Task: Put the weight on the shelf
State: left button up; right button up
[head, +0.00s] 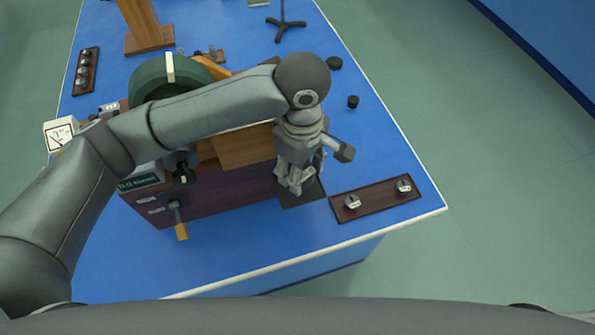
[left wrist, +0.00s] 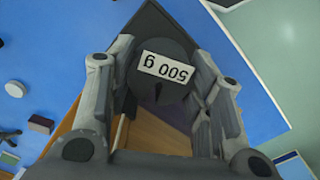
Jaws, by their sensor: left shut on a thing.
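The weight (left wrist: 167,85) is a dark round piece with a white label reading "500 g", upside down in the left wrist view. My left gripper (left wrist: 165,78) is shut on it, with a finger on each side. In the head view my left gripper (head: 292,186) points down over a dark flat plate, which looks like the shelf (head: 314,191), at the right end of the wooden instrument. The shelf also shows behind the weight in the left wrist view (left wrist: 152,22). Whether the weight touches the shelf I cannot tell. My right gripper is not in view.
The wooden instrument (head: 240,195) stands on the blue bench (head: 395,150). A brown terminal board (head: 378,199) lies close to the right of the shelf. Two small black pieces (head: 334,63) (head: 352,102) stand farther back. The bench's front right corner is clear.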

pick_arm(q)
jog(key=shift+w+a+f, duration=0.1)
jog(key=shift+w+f, duration=0.1)
jog(key=shift+w+a+f, duration=0.1)
jog(key=shift+w+f, duration=0.1)
jog(key=shift+f, duration=0.05)
jog(key=f, duration=0.1)
jog(key=f+p, duration=0.1)
jog(key=f, duration=0.1)
jog(key=shift+w+a+p, duration=0.15)
jog(key=shift+w+p, duration=0.05)
jog(key=shift+p, duration=0.1)
jog(key=shift+f, duration=0.3)
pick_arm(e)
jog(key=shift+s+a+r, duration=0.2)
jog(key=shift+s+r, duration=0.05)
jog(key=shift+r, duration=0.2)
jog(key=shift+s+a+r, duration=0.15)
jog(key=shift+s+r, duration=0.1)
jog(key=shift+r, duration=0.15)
pick_arm(q)
jog(key=shift+f, duration=0.1)
jog(key=o, duration=1.4)
jog(key=shift+s, duration=0.1)
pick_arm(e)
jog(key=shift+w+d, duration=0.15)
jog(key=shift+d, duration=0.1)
